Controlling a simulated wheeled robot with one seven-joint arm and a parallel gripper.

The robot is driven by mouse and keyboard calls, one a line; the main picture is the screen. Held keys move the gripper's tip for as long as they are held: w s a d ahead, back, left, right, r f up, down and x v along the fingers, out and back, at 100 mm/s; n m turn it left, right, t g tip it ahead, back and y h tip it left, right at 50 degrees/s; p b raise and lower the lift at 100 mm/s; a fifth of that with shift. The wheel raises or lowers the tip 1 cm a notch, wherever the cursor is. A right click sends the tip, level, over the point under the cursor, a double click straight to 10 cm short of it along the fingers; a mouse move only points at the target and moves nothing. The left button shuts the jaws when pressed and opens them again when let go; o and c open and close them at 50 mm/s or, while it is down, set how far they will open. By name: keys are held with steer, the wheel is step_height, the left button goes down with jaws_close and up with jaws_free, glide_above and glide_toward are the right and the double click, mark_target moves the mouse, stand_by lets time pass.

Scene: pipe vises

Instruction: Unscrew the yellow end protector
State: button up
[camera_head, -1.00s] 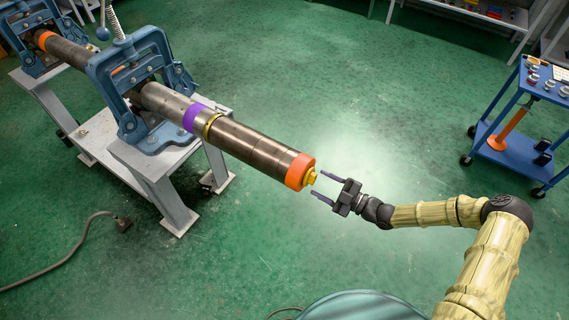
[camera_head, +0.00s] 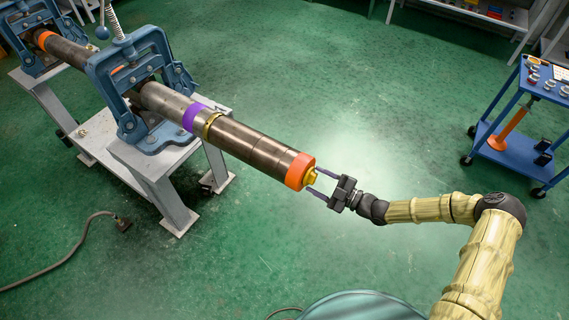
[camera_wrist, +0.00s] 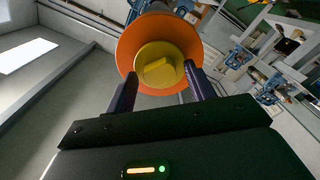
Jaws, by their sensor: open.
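The yellow end protector (camera_head: 312,177) sits at the near end of the pipe (camera_head: 248,145), in front of an orange ring (camera_head: 299,171). In the wrist view the protector (camera_wrist: 153,60) is a round yellow disc with a raised bar across its middle, and the orange ring (camera_wrist: 127,49) surrounds it. My gripper (camera_head: 320,181) is open, its two fingers pointing at the protector. In the wrist view my gripper's fingertips (camera_wrist: 158,78) lie on either side of the protector's lower part; I cannot tell whether they touch it.
The pipe is held in blue vises (camera_head: 134,85) on a grey bench (camera_head: 165,165). A purple band (camera_head: 192,117) is around the pipe. A blue cart (camera_head: 515,150) stands at the right. A cable (camera_head: 65,258) lies on the floor at left. Green floor around the pipe end is free.

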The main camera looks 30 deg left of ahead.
steer(key=shift+c, duration=0.2)
steer(key=c, duration=1)
steer(key=shift+o, duration=0.2)
steer(key=n+p, duration=0.3)
steer(key=n, duration=1.1)
steer(key=shift+p, duration=0.35)
